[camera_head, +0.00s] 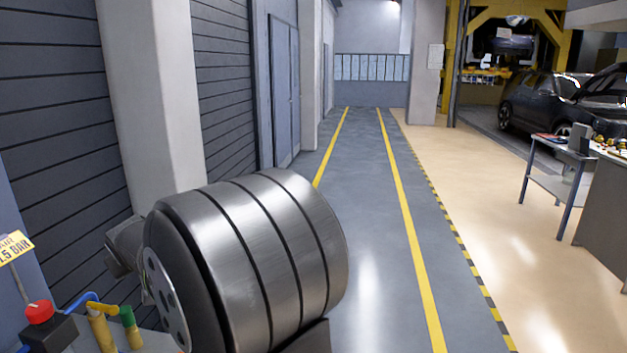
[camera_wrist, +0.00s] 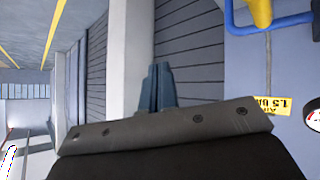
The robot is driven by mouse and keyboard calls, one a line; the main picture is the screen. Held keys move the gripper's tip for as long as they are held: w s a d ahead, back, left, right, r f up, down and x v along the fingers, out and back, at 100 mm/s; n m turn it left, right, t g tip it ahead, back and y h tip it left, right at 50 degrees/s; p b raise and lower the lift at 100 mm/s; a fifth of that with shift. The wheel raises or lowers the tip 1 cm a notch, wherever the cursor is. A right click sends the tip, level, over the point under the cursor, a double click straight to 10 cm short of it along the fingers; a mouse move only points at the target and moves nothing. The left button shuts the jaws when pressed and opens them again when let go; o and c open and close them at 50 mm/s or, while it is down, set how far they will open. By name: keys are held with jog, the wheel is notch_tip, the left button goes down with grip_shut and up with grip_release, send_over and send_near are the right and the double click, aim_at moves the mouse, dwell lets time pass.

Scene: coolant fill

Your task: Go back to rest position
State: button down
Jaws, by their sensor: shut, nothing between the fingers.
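My gripper (camera_wrist: 160,70) shows in the wrist view, with its two dark blue-grey fingers close together and nothing visible between them. The fingers point up in that picture, in front of a pale pillar and a dark slatted wall. In the head view, a large metal-banded part of my own arm fills the lower middle, and I cannot make out the fingers there.
At lower left are a red button (camera_head: 40,312), a yellow "1.5 BAR" sign (camera_head: 13,247) and a green-capped fitting (camera_head: 127,316). The wrist view shows a blue pipe (camera_wrist: 285,23) and part of a gauge (camera_wrist: 314,118). A workbench (camera_head: 556,185) and a car (camera_head: 535,100) stand right. The walkway (camera_head: 367,220) is clear.

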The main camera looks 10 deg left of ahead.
jog(key=w+d+f+m+t+h, duration=0.1)
jog(key=w+d+m, duration=0.25)
jog(key=d, duration=0.65)
jog(key=w+d+m+t+h, duration=0.15)
jog(key=w+d, duration=0.25)
jog(key=d, duration=0.6)
jog(key=w+d+f+m+h, duration=0.1)
jog(key=w+d+m+h, duration=0.15)
jog(key=d, duration=0.75)
jog(key=s+d+f+m+h, duration=0.1)
jog(key=s+d+m, duration=0.1)
jog(key=d, duration=0.7)
jog(key=s+d+f+m+h, duration=0.1)
jog(key=d+m, duration=0.3)
jog(key=d, duration=0.5)
jog(key=s+d+f+m+h, duration=0.1)
jog(key=s+d+m+h, duration=0.1)
jog(key=d, duration=0.7)
jog(key=shift+s+m+t, duration=0.45)
jog(key=shift+s+m, duration=0.3)
jog(key=shift+s, duration=0.35)
jog(key=shift+d, duration=0.1)
